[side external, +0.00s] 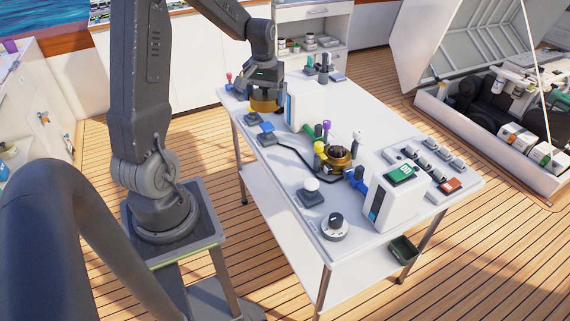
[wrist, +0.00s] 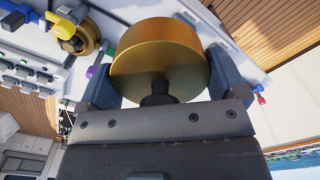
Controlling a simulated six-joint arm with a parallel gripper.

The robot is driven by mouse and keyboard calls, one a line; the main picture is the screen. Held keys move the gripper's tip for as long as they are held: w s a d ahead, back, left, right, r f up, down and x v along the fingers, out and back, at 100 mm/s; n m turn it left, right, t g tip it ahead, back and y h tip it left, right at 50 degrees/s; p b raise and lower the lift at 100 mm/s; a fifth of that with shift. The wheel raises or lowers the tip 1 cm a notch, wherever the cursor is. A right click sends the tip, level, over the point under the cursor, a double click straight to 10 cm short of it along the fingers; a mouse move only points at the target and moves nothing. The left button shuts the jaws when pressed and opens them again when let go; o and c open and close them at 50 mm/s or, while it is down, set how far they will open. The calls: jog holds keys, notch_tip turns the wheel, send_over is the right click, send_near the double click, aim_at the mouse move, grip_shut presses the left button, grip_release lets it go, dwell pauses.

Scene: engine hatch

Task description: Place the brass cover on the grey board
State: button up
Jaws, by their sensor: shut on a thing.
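My gripper (side external: 263,85) is shut on the brass cover (side external: 264,105) near the far left end of the white table. In the wrist view the round cover (wrist: 158,55) fills the space between my two fingers (wrist: 155,88). I cannot tell whether its underside touches the table. A pale grey board (side external: 433,178) with several small switch-like blocks lies at the table's right end. I cannot tell for certain that it is the grey board meant.
A brass fitting with a yellow handle (side external: 337,158) stands mid-table, also in the wrist view (wrist: 80,35). A white box (side external: 396,200) stands at the right end. Another white box (side external: 305,102) stands close right of the cover.

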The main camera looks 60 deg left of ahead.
jog(key=s+a+f, duration=0.1)
jog(key=s, duration=0.6)
send_over(285, 164)
notch_tip(285, 164, down, 14)
jog(key=shift+a+r, duration=0.1)
jog(key=shift+f, duration=2.05)
jog(key=shift+f, duration=0.2)
jog(key=o, duration=0.7)
